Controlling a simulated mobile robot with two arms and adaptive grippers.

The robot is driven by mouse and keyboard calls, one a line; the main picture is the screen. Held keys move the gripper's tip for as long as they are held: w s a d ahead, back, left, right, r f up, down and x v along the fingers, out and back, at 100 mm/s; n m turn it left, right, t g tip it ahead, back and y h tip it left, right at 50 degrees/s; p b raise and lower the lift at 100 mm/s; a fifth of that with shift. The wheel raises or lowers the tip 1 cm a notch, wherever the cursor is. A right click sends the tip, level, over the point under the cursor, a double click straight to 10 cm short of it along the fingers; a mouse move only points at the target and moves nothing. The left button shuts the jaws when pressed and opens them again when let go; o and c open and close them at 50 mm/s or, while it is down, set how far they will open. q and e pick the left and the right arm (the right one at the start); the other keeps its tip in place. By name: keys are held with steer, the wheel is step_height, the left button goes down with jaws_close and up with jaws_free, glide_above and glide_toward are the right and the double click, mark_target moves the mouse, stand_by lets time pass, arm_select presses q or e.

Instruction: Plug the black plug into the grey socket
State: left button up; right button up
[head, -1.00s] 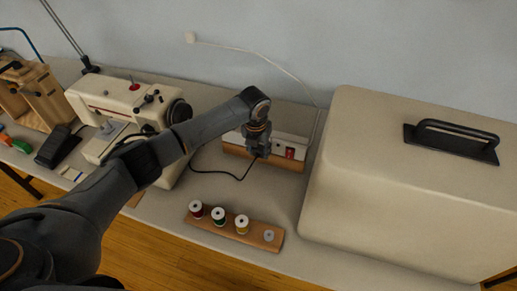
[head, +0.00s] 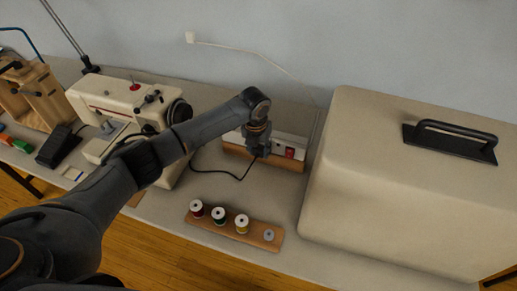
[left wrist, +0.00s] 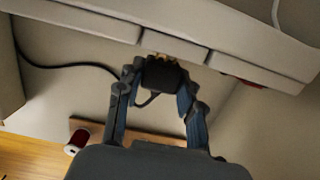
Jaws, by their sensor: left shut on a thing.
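My left gripper (head: 257,154) is shut on the black plug (left wrist: 163,75), which sits between the fingertips in the left wrist view. A bit of brass-coloured metal shows at the plug's far end, against the edge of the pale power strip (left wrist: 90,20). In the head view, the strip (head: 290,142) lies on a wooden base and has a red switch at its right end. The gripper is over the strip's middle and hides the socket below. I cannot tell whether the prongs are in a socket. The plug's black cord (head: 222,173) runs left. My right gripper is not in view.
A sewing machine (head: 115,95) stands left of the strip. A large beige case (head: 400,200) stands close on the right. A wooden spool rack (head: 265,238) with several spools lies in front. Bare table shows between rack and strip.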

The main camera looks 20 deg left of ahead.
mark_target(258, 150)
arm_select(q)
steer(key=shift+w+b, duration=0.55)
steer(key=shift+b, duration=0.05)
steer(key=o, duration=1.1)
steer(key=r, duration=0.4)
steer(key=s+r, duration=0.1)
steer(key=r, duration=0.7)
steer(key=shift+s, duration=0.35)
steer(key=shift+f, duration=0.1)
